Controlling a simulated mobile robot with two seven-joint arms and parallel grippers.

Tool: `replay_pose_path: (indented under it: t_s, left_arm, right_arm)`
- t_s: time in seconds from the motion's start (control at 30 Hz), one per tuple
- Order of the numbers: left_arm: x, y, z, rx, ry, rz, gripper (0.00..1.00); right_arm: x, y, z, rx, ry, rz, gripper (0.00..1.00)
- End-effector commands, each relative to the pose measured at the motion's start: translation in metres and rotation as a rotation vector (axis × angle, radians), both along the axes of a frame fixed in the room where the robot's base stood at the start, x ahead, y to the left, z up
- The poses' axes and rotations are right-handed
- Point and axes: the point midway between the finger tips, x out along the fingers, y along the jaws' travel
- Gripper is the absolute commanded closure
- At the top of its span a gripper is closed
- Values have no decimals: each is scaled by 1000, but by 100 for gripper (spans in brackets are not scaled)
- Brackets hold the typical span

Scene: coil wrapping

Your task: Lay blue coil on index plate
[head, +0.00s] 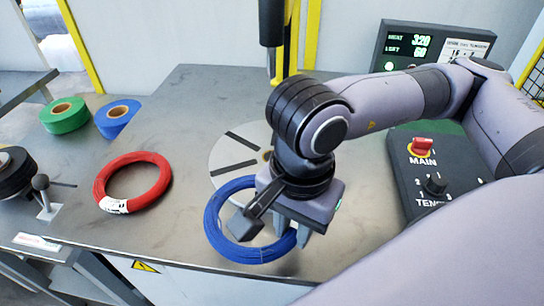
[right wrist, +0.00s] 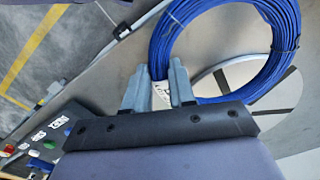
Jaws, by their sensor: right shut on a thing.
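The blue coil (head: 225,243) is a ring of wire in my right gripper (head: 287,238). The right gripper is shut on the coil's right side in the head view. In the right wrist view the gripper's fingers (right wrist: 160,85) pinch the blue coil (right wrist: 288,45) at a pale label. The index plate (head: 229,157) is a light round disc with dark slots, partly hidden by my right arm and the coil. In the head view the coil overlaps its near edge; its height above the table is hard to tell. The plate also shows in the right wrist view (right wrist: 280,122). My left gripper is out of view.
A red coil (head: 133,183) with a white label lies left on the metal table (head: 150,235). Green tape (head: 65,116) and blue tape (head: 117,119) rolls sit at back left. A control box (head: 405,165) and a display (head: 410,45) stand right. A dark post (head: 271,22) hangs behind the plate.

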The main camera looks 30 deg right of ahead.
Motion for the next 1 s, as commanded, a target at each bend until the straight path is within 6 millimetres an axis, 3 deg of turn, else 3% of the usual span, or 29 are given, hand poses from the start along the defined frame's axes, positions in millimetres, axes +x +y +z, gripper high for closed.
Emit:
replay_pose_path:
  t_s: [0.17, 0.7, 1.0]
  left_arm:
    - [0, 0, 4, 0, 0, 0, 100]
    - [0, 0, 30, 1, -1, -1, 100]
    - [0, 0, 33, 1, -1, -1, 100]
  right_arm:
    - [9, -9, 2, -2, -1, -29, 100]
    - [114, -88, 3, -2, -1, -26, 100]
    - [136, -104, 1, 0, -1, -19, 100]
